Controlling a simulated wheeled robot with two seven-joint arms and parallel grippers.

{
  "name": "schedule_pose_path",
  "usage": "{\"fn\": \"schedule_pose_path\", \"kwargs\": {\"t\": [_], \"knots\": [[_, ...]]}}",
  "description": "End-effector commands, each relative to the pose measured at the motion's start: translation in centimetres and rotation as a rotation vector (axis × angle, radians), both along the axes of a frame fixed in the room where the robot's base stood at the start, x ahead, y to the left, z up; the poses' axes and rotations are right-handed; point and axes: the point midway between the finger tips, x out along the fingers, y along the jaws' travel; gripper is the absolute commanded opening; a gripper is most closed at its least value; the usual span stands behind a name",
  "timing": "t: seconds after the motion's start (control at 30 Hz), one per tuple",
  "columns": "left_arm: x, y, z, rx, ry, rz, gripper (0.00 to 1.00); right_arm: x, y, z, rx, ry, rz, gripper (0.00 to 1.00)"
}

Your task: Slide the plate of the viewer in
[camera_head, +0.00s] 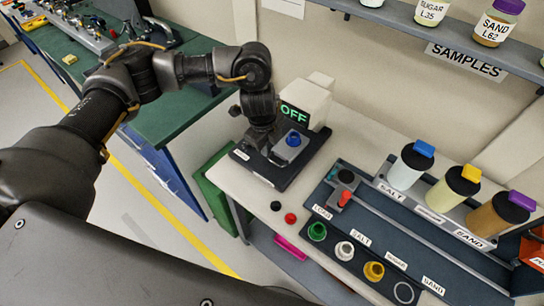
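The viewer (306,103) is a cream box whose dark screen shows a green "OFF". It stands on a dark base plate (284,175) at the left end of the pale bench. A small blue round piece (293,138) sits on a light holder in front of the screen; I cannot tell for sure whether this is the viewer's plate. My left gripper (268,146) points down over the base, just left of the blue piece and close to it. Its fingers are dark and small here, so their opening and any contact are unclear. My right gripper is out of view.
Salt, sugar-coloured and sand jars (410,167) stand in a rack at the right. Two small caps (290,218) lie near the bench's front edge. A green-topped table (165,100) is at the left.

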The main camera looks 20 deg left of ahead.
Motion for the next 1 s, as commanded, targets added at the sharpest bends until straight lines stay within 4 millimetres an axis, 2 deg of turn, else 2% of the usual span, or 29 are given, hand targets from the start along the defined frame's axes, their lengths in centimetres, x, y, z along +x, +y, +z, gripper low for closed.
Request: {"fn": "schedule_pose_path", "kwargs": {"t": [0.2,0.4,0.6,0.87,1.0], "knots": [[0.5,-0.4,-4.4,-0.003,0.005,0.003,0.31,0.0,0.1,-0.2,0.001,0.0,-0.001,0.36],[1.0,-0.6,-7.2,-0.003,0.002,0.001,0.31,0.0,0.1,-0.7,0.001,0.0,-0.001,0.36],[1.3,-0.6,-8.2,-0.001,0.0,0.0,0.31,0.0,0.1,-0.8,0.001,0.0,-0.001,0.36],[1.3,-0.6,-8.2,-0.001,-0.001,-0.001,0.31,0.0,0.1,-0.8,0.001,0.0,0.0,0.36],[1.3,-0.6,-8.2,-0.001,-0.001,-0.001,0.12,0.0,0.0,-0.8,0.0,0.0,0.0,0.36]]}}
